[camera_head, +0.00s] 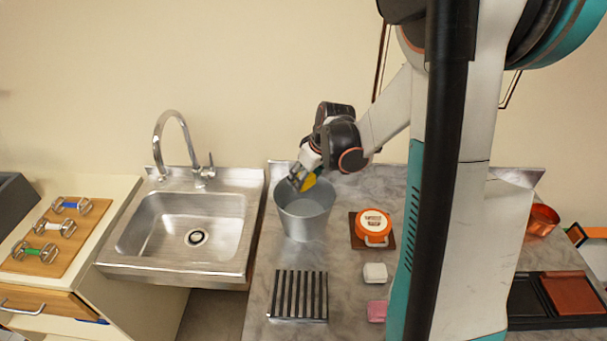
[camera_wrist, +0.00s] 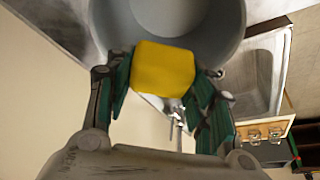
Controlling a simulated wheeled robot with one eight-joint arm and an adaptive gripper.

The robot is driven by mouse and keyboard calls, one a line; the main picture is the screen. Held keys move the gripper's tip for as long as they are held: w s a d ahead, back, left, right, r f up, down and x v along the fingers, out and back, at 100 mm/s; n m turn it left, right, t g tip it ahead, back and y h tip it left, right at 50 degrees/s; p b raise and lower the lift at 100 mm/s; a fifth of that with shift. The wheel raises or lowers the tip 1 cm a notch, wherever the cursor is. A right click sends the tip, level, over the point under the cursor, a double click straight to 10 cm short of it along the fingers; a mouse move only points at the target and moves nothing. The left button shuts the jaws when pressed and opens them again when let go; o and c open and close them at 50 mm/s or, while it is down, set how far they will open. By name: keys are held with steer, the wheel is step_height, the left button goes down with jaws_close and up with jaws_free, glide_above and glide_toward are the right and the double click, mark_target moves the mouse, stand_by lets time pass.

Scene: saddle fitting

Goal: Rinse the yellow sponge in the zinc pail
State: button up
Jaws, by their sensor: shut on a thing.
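The yellow sponge (camera_wrist: 163,68) is held between the two green-padded fingers of my gripper (camera_wrist: 160,85) in the wrist view. In the head view, a bit of yellow shows at the tip of my gripper (camera_head: 302,180), and the rest of the sponge is hidden by the fingers. The zinc pail (camera_head: 305,218) stands upright on the grey marbled counter. My gripper is shut on the sponge at the back part of the pail's mouth. I cannot tell whether the sponge is above the rim or a little inside. In the wrist view the pail (camera_wrist: 228,30) lies just beyond the sponge.
A slatted rack (camera_head: 298,295) lies in front of the pail. Right of the pail are an orange tin (camera_head: 373,226), a white block (camera_head: 375,273) and a pink block (camera_head: 377,311). A steel sink (camera_head: 185,225) with a tall faucet (camera_head: 172,125) is on the left.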

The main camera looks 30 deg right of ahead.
mark_target(304, 192)
steer(key=shift+f+b, duration=2.4)
steer(key=shift+f, duration=0.85)
steer(key=shift+r, duration=0.1)
steer(key=shift+r+p, duration=2.5)
steer(key=shift+r, duration=1.1)
steer(key=shift+r+p, duration=1.35)
steer(key=shift+r, duration=0.7)
